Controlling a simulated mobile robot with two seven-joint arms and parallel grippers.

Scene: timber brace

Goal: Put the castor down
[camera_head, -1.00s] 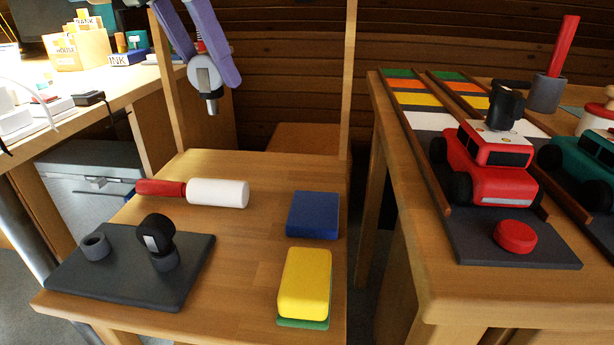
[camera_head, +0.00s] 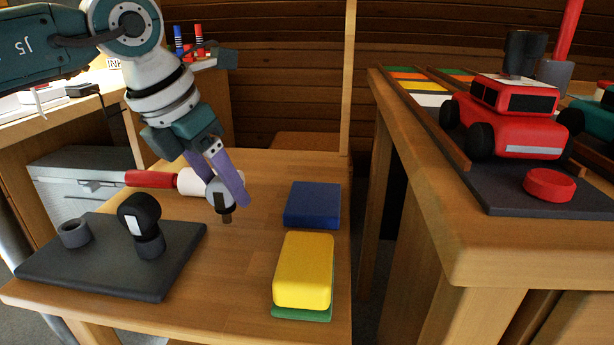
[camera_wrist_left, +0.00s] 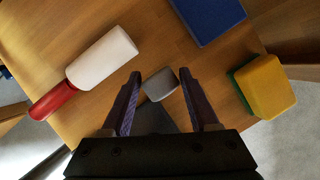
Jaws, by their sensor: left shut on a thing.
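My left gripper (camera_head: 228,186) is shut on a castor (camera_head: 220,194) with a grey and black wheel. The castor hangs with its short stem down, over the wooden table (camera_head: 240,262), in front of the white roller. Whether the stem touches the table I cannot tell. In the left wrist view the castor's grey part (camera_wrist_left: 160,84) shows between the fingers (camera_wrist_left: 164,100). A dark plate (camera_head: 96,268) lies at the front left with two grey sockets. The left socket (camera_head: 74,233) is empty; the right one (camera_head: 151,247) holds another black castor (camera_head: 139,215). My right gripper is not in view.
A roller with a red handle (camera_head: 150,179) lies behind the gripper. A blue block (camera_head: 313,204) and a yellow sponge (camera_head: 304,270) on a green layer lie at the right. The table's middle is clear. A red toy car (camera_head: 512,118) stands on the right-hand table.

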